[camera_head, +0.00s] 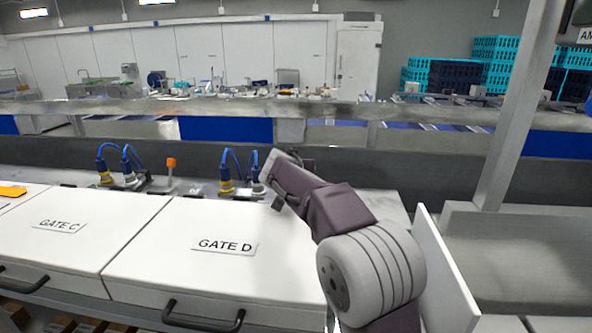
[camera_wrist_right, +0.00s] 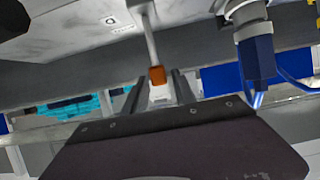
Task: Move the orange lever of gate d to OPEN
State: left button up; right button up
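In the right wrist view, a grey lever shaft with an orange tip (camera_wrist_right: 156,76) reaches toward my right gripper (camera_wrist_right: 160,82). The gripper's two dark fingers are apart, one on each side of the tip in the picture; I cannot tell whether either touches it. In the head view my right arm reaches over the white gate D cover (camera_head: 215,270) to the panel behind it. The arm hides gate D's lever and my right fingertips there. My left gripper is in neither view.
Another orange lever (camera_head: 171,163) stands upright behind the gate C cover (camera_head: 75,225). Blue-cabled connectors (camera_head: 227,182) stand close left of my right gripper; one blue connector (camera_wrist_right: 257,50) is near it in the wrist view. A grey post (camera_head: 510,120) rises at right.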

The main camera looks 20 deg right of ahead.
jog(key=shift+s, duration=0.1)
jog(key=b+v, duration=0.3)
jog(key=v, duration=0.6)
